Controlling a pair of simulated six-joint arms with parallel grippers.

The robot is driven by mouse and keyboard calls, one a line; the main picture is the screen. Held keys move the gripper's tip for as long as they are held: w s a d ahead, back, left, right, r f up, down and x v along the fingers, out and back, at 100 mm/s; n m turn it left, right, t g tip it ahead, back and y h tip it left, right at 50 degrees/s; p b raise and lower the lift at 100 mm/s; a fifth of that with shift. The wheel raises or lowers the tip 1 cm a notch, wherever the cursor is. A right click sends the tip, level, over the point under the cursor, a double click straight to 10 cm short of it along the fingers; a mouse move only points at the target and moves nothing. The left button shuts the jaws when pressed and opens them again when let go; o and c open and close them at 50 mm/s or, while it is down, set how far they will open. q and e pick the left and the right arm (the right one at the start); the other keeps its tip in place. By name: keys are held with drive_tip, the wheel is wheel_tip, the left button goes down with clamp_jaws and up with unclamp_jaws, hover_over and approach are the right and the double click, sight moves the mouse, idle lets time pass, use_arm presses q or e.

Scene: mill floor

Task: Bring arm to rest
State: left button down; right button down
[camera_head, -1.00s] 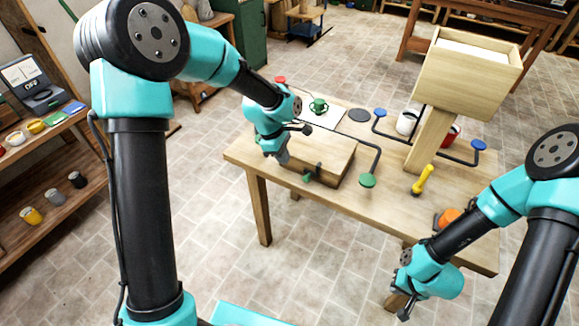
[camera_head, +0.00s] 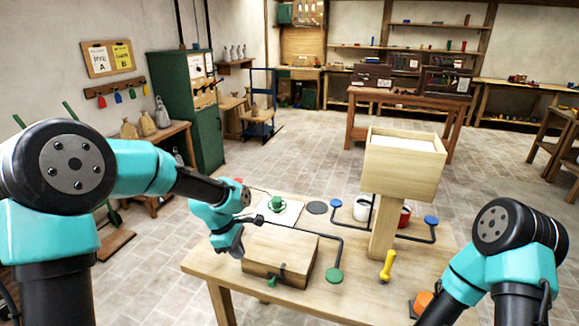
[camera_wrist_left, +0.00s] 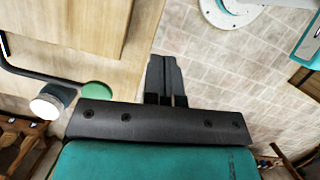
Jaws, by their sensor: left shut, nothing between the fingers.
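My left arm comes in from the left in the head view. Its gripper (camera_head: 237,250) hangs at the left edge of the wooden table (camera_head: 205,262), beside a wooden box (camera_head: 280,250). In the left wrist view the gripper's fingers (camera_wrist_left: 163,75) are together with nothing between them, over the tiled floor just off the table edge. My right arm shows at the lower right of the head view, bent downward. Its gripper is below the picture's edge.
On the table are a green cup (camera_head: 277,203) on a white sheet, a grey disc (camera_head: 317,207), a wooden hopper (camera_head: 404,165) on a post, a white pot (camera_head: 361,209), a red pot (camera_head: 404,217), a yellow-handled tool (camera_head: 387,266) and black rods with blue and green ends. Open floor lies behind.

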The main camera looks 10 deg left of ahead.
use_arm(q)
drive_tip(key=s+f+m, duration=0.4)
drive_tip(key=f, duration=0.5)
drive_tip(key=s+f+m, duration=0.4)
drive_tip(key=f, duration=0.6)
drive_tip(key=s+f+m+t, duration=0.1)
drive_tip(key=s+f+m, duration=0.6)
drive_tip(key=s, duration=0.5)
drive_tip(key=shift+s+a+f+m, duration=0.15)
drive_tip(key=shift+a+f+m, duration=0.25)
drive_tip(key=shift+f, duration=0.95)
